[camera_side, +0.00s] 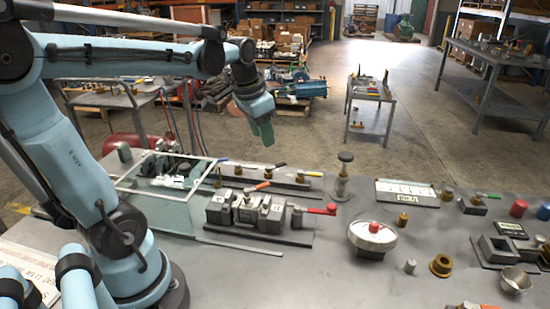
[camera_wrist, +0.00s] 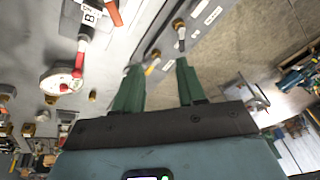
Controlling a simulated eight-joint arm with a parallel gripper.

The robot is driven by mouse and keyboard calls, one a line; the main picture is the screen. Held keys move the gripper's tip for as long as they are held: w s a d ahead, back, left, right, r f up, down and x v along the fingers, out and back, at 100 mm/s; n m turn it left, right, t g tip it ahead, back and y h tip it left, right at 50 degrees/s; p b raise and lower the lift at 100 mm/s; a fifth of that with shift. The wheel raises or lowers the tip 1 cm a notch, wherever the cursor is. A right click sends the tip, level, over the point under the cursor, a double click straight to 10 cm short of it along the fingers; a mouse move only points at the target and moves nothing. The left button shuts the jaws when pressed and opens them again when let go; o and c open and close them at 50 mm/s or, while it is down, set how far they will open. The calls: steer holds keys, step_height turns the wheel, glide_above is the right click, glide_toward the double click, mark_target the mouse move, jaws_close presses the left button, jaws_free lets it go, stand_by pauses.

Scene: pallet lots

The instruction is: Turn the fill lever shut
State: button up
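Several small valve levers stand on the grey bench, and I cannot read which is marked fill. My gripper (camera_side: 264,138) hangs in the air above and behind that rail. In the wrist view its green fingers (camera_wrist: 157,66) are apart, with nothing held. The manifold's red lever (camera_wrist: 78,65) shows left of them.
A clear open-topped case (camera_side: 165,183) stands left of the manifold. A knobbed post (camera_side: 342,178), a round white dial with a red button (camera_side: 373,236) and a labelled plate (camera_side: 405,192) stand to the right. The bench's right side is crowded with small parts.

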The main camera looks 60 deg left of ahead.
steer(key=s+d+f+t+h, duration=0.1)
steer(key=s+d+f+t, duration=0.2)
steer(key=d, duration=0.8)
steer(key=shift+s+d+f+n, duration=0.15)
steer(key=shift+s+d+n, duration=0.05)
steer(key=shift+d+n, duration=0.2)
steer(key=r+n+g, duration=0.2)
steer(key=n+g, duration=0.4)
steer(key=n, duration=2.6)
glide_above(222, 159)
step_height(222, 159, down, 12)
steer(key=shift+w, duration=0.1)
steer(key=shift+c, duration=0.3)
jaws_close()
